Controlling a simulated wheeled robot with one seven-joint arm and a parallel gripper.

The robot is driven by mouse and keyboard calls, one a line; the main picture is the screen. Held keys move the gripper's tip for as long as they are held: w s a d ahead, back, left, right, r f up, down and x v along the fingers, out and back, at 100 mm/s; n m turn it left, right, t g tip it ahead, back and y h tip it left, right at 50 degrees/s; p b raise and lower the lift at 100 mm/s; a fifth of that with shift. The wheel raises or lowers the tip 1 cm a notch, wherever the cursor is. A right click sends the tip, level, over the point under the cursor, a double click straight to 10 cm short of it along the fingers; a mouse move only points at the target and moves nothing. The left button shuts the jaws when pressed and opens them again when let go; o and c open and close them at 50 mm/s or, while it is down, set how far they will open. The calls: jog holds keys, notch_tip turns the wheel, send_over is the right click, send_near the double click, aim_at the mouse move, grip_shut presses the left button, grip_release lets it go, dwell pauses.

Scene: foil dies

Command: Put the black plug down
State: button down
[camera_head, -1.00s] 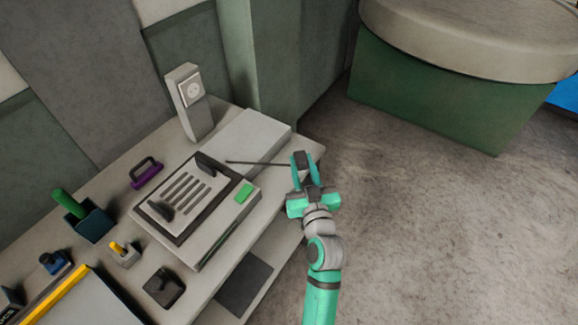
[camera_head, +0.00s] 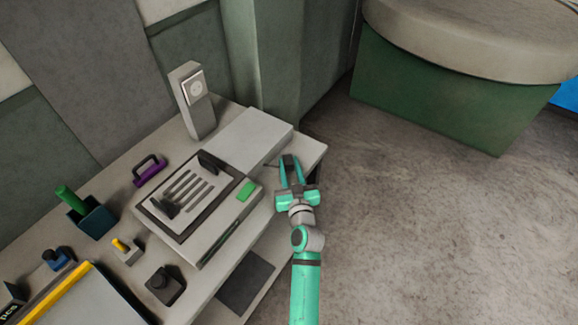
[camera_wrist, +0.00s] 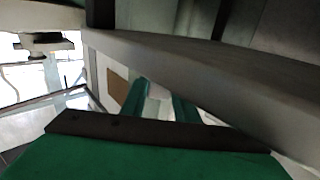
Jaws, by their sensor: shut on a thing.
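The black plug (camera_head: 288,160) is a small dark block between the two teal fingers of my gripper (camera_head: 290,170) in the head view. My gripper is shut on it at the right end of the bench, beside the pale grey block. A short thin dark line, perhaps its cord, shows left of the fingers. I cannot tell whether the plug touches the bench. In the wrist view, large green and dark grey surfaces fill the near part, and I cannot make out the plug clearly. A grey post with a white socket (camera_head: 194,87) stands at the back of the bench.
A grey machine with dark slots (camera_head: 215,232) and a green button (camera_head: 250,191) sits left of my gripper. The pale block (camera_head: 253,136) is behind it. Open floor lies right.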

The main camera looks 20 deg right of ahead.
jog(key=shift+f, duration=0.45)
jog(key=shift+f, duration=0.2)
jog(key=c, duration=1.6)
grip_release()
jog(key=shift+f, duration=0.1)
jog(key=shift+o, duration=1.1)
jog(key=shift+a+f, duration=0.1)
jog(key=shift+r, duration=0.55)
jog(key=s+a, duration=0.1)
jog(key=s, duration=1.1)
jog(key=shift+a+r, duration=0.15)
jog(key=shift+r, duration=0.2)
jog(key=shift+w, duration=0.1)
